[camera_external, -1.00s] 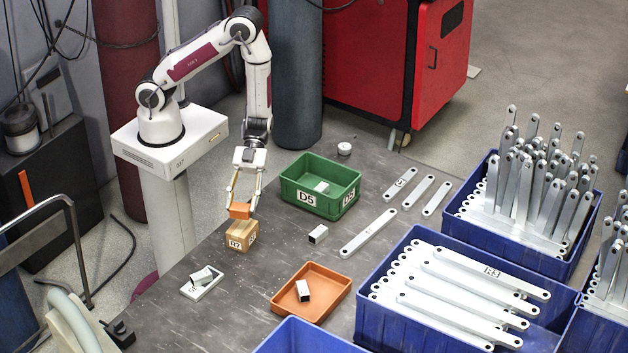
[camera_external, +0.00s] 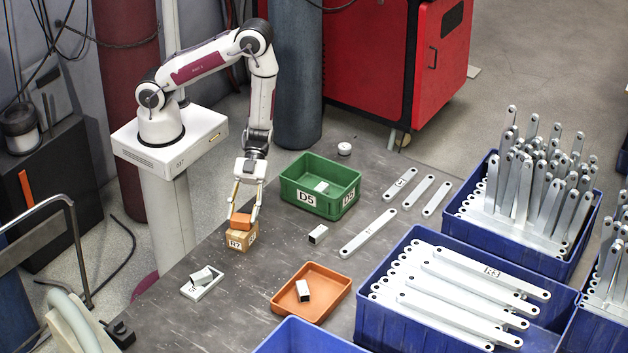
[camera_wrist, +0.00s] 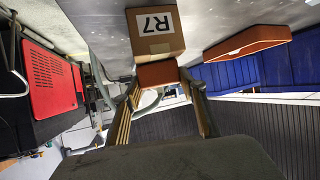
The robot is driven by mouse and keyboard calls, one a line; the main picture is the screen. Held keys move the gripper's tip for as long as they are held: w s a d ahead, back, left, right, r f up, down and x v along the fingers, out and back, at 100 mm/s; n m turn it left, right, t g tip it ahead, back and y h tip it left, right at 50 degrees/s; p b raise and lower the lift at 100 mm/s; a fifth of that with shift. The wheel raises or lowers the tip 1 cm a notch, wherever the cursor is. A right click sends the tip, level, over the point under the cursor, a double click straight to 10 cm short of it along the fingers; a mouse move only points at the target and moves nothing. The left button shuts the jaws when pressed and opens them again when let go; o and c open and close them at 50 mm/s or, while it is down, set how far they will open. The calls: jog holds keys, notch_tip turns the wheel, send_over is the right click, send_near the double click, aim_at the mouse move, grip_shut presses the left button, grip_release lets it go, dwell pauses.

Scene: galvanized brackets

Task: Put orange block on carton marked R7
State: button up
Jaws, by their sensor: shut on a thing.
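The carton marked R7 (camera_external: 238,241) is a small brown box standing on the grey table, with white labels on its sides. The orange block (camera_external: 240,221) is at the carton's top and looks to be resting on it or just touching it. My gripper (camera_external: 246,213) is shut on the orange block, one finger on each side. In the wrist view the orange block (camera_wrist: 157,75) is between my fingers, right against the carton (camera_wrist: 157,45), whose R7 label faces the camera. The exact contact between block and carton is hard to see.
A green bin marked D5 (camera_external: 302,198) stands right of the carton. An orange tray (camera_external: 335,297) and a white tray (camera_external: 207,291) with metal pieces lie toward the front. Blue crates (camera_external: 367,318) of galvanized brackets fill the right.

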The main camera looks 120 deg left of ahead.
jog(key=shift+f, duration=0.1)
jog(key=o, duration=1.2)
jog(key=shift+a, duration=0.1)
jog(key=shift+v, duration=6)
